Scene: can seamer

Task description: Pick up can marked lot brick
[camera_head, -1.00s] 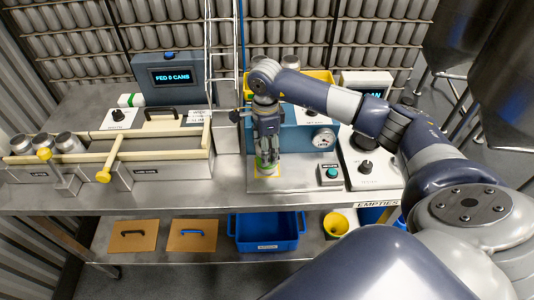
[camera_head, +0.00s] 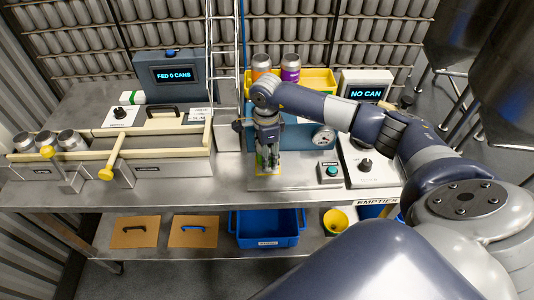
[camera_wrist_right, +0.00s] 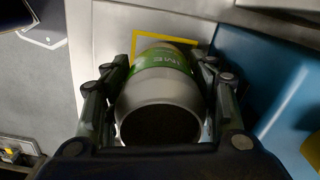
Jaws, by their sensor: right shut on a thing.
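My right gripper (camera_head: 268,165) points down at the front of the blue machine and is shut on a green-banded can. In the right wrist view this can (camera_wrist_right: 160,95) sits between the two fingers, its silver end and dark opening facing the camera. Part of its lettering reads "ME". It is at the yellow-outlined square (camera_wrist_right: 200,43); I cannot tell whether it touches the surface. An orange can (camera_head: 261,66) and a purple can (camera_head: 290,68) stand in the yellow bin behind my right wrist. No lot marking reading brick is legible. My left gripper is out of view.
A "NO CAN" display (camera_head: 366,93) stands right of the blue machine (camera_head: 300,138). A green-button box (camera_head: 330,172) is close right of the gripper. The railed infeed (camera_head: 150,160) with several silver cans is at left. A blue crate (camera_head: 266,232) sits on the lower shelf.

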